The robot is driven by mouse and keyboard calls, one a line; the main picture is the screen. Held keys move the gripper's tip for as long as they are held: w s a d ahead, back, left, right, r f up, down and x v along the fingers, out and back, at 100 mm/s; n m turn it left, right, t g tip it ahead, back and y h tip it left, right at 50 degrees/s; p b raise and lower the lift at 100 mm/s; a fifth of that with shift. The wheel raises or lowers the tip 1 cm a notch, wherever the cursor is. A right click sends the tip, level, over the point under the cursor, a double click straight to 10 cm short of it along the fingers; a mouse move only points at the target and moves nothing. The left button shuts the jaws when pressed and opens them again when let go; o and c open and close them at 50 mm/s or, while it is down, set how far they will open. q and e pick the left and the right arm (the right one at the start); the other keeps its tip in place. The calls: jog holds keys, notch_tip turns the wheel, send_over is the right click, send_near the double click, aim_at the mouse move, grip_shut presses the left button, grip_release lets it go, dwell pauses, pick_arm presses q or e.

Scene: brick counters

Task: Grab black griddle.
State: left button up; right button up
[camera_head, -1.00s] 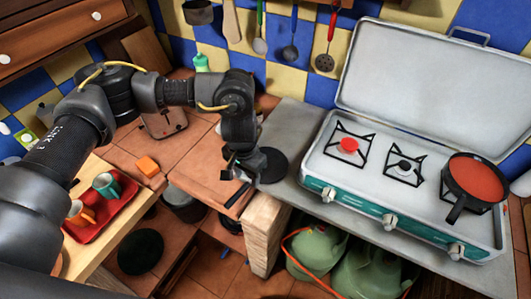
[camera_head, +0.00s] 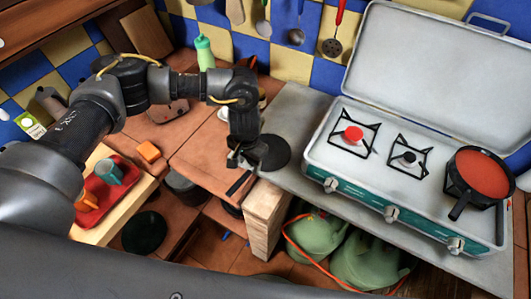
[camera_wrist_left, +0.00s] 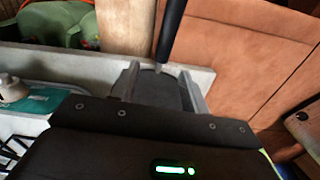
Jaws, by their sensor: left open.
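The black griddle (camera_head: 276,153) is a round dark pan at the left end of the grey counter, left of the stove. Its long black handle (camera_head: 238,184) points toward the counter's front edge and past it. My left gripper (camera_head: 236,160) is over the griddle's near-left side, where the handle begins, and hides part of it. In the left wrist view the gripper (camera_wrist_left: 160,74) is open, with the handle (camera_wrist_left: 172,28) running up from between its fingers. I cannot tell whether the fingers touch it. My right gripper is not in view.
A camping stove (camera_head: 345,185) with raised lid holds a black pan (camera_head: 456,200) with red contents. Gas bottles (camera_head: 370,262) stand below the counter (camera_head: 300,118). A green bottle (camera_head: 205,54) stands behind.

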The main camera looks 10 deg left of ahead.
aim_at(249, 171)
pick_arm(q)
jog(key=shift+s+f+p, duration=0.1)
jog(key=shift+f+p, duration=0.2)
jog(key=shift+p, duration=0.05)
notch_tip(249, 171, down, 4)
jog(key=shift+a+r+p, duration=0.15)
jog(key=shift+r+p, duration=0.05)
jog(key=shift+p, duration=0.45)
jog(key=shift+f, duration=0.45)
jog(key=shift+r, duration=0.1)
grip_shut()
